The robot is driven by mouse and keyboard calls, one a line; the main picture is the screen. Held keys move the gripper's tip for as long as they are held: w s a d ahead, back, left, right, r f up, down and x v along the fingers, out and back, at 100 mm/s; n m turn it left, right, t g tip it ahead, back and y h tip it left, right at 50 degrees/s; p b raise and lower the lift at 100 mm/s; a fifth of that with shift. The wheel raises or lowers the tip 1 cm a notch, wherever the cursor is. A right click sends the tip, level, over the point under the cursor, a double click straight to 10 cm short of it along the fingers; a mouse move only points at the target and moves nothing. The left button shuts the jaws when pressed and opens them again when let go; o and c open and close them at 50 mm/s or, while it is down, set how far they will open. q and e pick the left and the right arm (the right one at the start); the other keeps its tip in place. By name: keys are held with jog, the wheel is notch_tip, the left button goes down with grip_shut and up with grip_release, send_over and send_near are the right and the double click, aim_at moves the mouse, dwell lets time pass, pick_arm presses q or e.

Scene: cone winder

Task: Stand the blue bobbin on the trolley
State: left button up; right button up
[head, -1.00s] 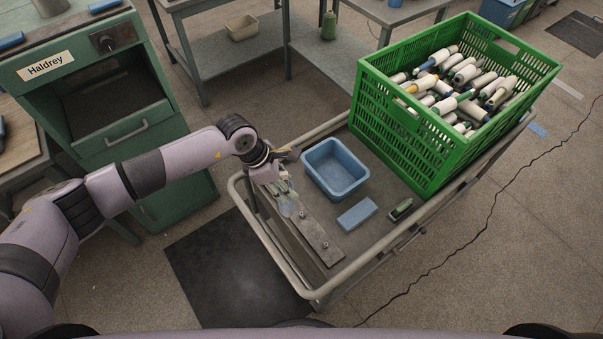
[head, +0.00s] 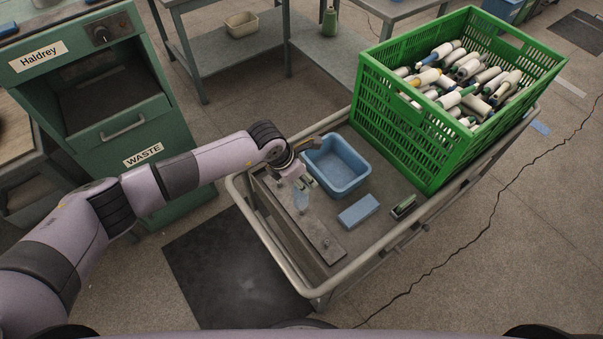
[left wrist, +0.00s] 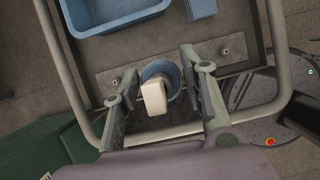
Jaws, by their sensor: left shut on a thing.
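The blue bobbin (head: 301,199) is in my left gripper (head: 296,184), above the peg plate (head: 325,246) at the near left of the trolley (head: 395,180). In the left wrist view the bobbin (left wrist: 155,97) shows end-on between the two fingers of my left gripper (left wrist: 158,88), pale in the middle with a blue round end behind. The fingers are closed in on it. The bobbin looks roughly upright in the head view. I cannot tell whether its lower end touches the plate. My right gripper is not in view.
A blue tub (head: 338,166) stands close to the right of my left gripper. A green crate (head: 395,125) full of bobbins fills the trolley's far end. A tube rail (head: 268,246) rims the trolley.

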pick_arm(q)
jog(key=shift+f, duration=0.3)
jog(key=shift+d+f+b, duration=0.15)
jog(key=shift+f+b, duration=0.35)
jog(key=shift+b, duration=0.1)
jog(key=shift+b, duration=0.3)
dwell(0.8)
dwell(0.4)
jog(key=shift+f+b, duration=1.1)
jog(key=shift+b, duration=0.1)
dwell(1.3)
jog(key=shift+s+f+b, duration=0.1)
jog(key=shift+f+b, duration=0.35)
jog(key=shift+b, duration=0.15)
dwell(1.1)
dwell(0.3)
